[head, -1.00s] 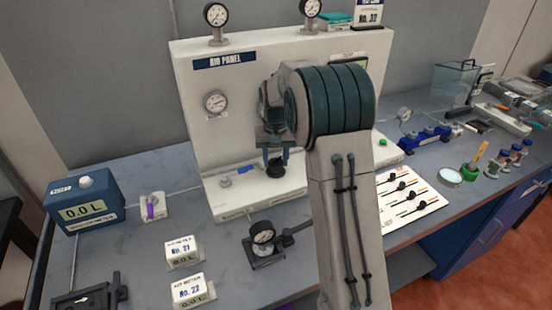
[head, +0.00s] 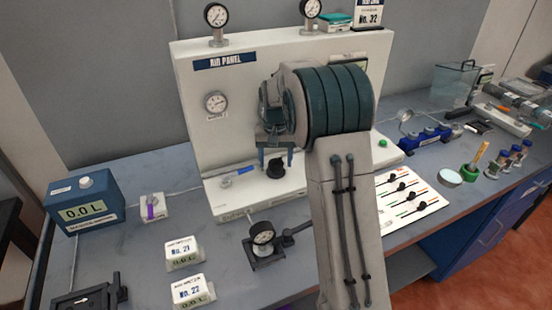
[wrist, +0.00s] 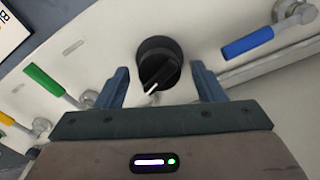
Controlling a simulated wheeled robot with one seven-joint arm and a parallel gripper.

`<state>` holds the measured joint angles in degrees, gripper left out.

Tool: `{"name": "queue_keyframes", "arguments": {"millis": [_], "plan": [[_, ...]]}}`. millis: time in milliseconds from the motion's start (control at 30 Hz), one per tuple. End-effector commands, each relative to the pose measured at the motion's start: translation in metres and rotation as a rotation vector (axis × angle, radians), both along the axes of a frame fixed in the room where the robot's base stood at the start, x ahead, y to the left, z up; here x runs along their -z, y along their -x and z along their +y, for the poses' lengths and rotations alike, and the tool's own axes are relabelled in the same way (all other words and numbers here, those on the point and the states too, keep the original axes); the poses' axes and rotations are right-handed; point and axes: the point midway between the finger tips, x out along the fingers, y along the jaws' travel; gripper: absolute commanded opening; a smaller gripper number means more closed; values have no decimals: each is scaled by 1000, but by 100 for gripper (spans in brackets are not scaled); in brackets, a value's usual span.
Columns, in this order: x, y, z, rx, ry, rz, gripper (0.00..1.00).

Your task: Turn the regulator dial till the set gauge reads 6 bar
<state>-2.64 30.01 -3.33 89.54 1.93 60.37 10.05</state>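The black regulator dial (head: 275,168) sits on the white ledge of the air panel (head: 190,95). In the wrist view the dial (wrist: 158,62) shows a pointer bar with a white mark aimed to the lower left. My gripper (head: 276,162) is open just above the dial. Its blue fingers (wrist: 161,82) stand on either side of the dial with gaps, and nothing is between them but the view of the dial. A round gauge (head: 215,102) is on the panel face; two more gauges, left (head: 216,14) and right (head: 311,8), stand on top. Their readings and labels are too small to tell.
A blue-handled valve (wrist: 247,42) lies right of the dial in the wrist view, and a green-handled valve (wrist: 44,80) left. A blue meter box (head: 85,205) is at the left.

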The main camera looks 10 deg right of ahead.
Motion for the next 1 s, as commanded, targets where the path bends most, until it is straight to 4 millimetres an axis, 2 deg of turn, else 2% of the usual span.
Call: {"name": "queue_keyframes", "arguments": {"millis": [133,267,700,833,1000], "plan": [[-2,0,0,0,0,0,63],[-17,-1,0,0,1,-3,63],[-111,0,0,0,0,-3,63],[-128,0,0,0,0,-1,63],[-138,0,0,0,0,0,63]]}}
